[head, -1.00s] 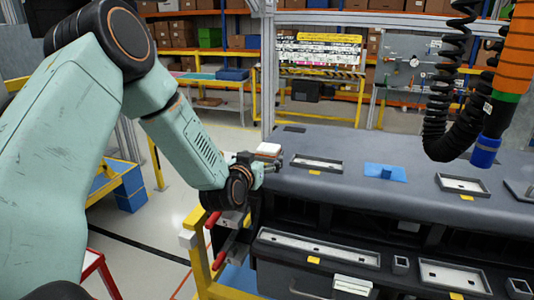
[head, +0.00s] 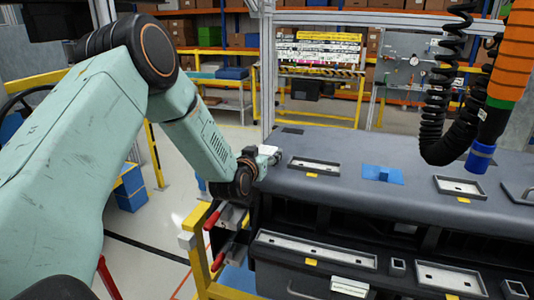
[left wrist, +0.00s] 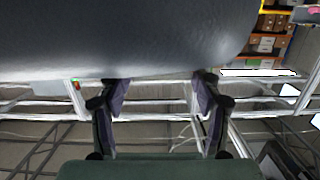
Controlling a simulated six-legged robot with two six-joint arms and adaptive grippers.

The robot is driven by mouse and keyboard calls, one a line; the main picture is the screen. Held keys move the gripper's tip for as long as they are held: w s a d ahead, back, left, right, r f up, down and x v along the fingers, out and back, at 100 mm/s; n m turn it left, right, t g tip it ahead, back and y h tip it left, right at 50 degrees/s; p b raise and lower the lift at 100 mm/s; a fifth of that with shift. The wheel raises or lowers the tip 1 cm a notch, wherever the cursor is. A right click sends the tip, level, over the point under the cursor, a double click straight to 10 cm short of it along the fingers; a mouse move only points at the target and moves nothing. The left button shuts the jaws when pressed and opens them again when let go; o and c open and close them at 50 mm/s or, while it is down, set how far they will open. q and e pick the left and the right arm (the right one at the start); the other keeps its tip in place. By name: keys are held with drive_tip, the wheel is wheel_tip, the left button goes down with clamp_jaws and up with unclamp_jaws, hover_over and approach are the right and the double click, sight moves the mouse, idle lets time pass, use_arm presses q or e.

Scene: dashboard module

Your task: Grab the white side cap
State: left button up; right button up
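A small pale white piece (head: 268,149), which looks like the white side cap, shows at the left end of the dark grey dashboard (head: 340,143) in the head view. My left gripper (head: 270,158) is right beside it, at the dashboard's left end, and partly covers it. I cannot tell whether they touch. In the left wrist view the two fingers of my left gripper (left wrist: 161,98) are spread apart with nothing seen between them. The dashboard's grey surface (left wrist: 130,35) fills the top of that view. I cannot make out the cap there. My right gripper is not in view.
A yellow stand (head: 205,262) with red-handled clamps (head: 214,216) is below my left forearm. A blue part (head: 383,174) lies on the dashboard top. A black coiled hose (head: 437,110) and an orange hanging tool (head: 507,65) are at the right.

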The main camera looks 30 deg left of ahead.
sight(263, 153)
use_arm(q)
drive_tip(key=shift+r, duration=0.1)
drive_tip(key=shift+c, duration=1.4)
drive_tip(key=shift+a, duration=0.15)
drive_tip(key=c, duration=0.5)
drive_tip(key=shift+o, duration=0.2)
wheel_tip(263, 153, up, 9)
drive_tip(key=shift+f+b, duration=0.1)
drive_tip(key=shift+b, duration=0.2)
drive_tip(key=shift+r, duration=0.45)
drive_tip(key=shift+f, duration=0.1)
